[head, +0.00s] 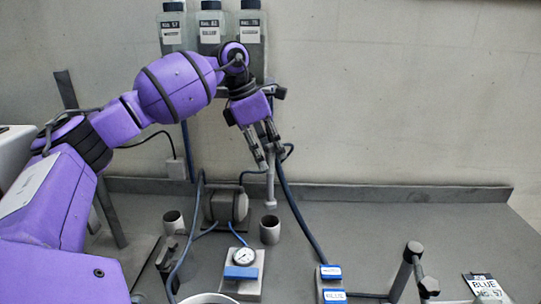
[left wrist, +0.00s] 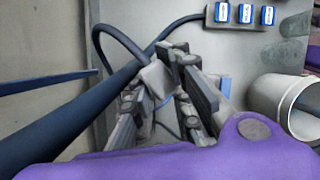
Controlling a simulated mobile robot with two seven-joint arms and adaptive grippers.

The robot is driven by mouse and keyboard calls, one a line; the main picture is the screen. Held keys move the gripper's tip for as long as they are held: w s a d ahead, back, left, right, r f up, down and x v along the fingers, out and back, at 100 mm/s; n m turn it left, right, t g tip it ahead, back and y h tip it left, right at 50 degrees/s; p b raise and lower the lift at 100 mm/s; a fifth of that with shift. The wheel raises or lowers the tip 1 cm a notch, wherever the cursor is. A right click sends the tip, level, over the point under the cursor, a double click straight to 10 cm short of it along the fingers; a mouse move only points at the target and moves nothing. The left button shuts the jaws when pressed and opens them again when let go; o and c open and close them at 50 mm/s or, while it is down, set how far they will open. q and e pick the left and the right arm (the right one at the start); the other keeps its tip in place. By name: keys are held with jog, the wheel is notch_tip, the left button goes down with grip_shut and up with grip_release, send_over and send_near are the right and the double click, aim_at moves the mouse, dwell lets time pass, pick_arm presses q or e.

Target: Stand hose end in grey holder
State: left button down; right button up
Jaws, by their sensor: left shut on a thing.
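My left gripper (head: 268,150) hangs fingers-down over the back of the bench. It is shut on the pale grey hose end (head: 270,188), which points down below the fingertips. In the left wrist view the hose end (left wrist: 156,78) shows between the fingers of the left gripper (left wrist: 170,85), with its dark blue hose curving away. A grey open cup (head: 270,230), which looks like a holder, stands upright below and in front of the hose end, apart from it. A similar grey cup (head: 173,222) stands further left. My right gripper is out of view.
A grey motor-like drum (head: 225,206) and a dial gauge (head: 243,257) stand close by the cup. A blue-labelled block (head: 331,285), a jointed stand (head: 410,265) and a white bucket (head: 208,299) are nearer. Bottles (head: 210,30) hang on the wall. The bench is clear at back right.

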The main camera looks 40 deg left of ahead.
aim_at(269, 193)
pick_arm(q)
jog(key=shift+a+f, duration=0.1)
jog(key=shift+f, duration=0.15)
jog(key=shift+f+b, duration=0.3)
jog(key=shift+f, duration=0.05)
jog(key=shift+f+b, duration=0.85)
jog(key=shift+f, duration=0.85)
jog(key=shift+f+b, duration=0.8)
jog(key=shift+f, duration=1.5)
jog(key=shift+f+b, duration=0.35)
jog(key=shift+f, duration=0.55)
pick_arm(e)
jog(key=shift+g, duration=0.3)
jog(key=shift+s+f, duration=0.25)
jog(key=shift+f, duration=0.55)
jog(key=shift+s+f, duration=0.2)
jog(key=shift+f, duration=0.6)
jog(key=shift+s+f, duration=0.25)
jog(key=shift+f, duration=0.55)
pick_arm(q)
jog(key=shift+f, duration=0.15)
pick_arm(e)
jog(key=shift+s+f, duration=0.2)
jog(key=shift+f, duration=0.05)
pick_arm(q)
jog(key=shift+f, duration=0.5)
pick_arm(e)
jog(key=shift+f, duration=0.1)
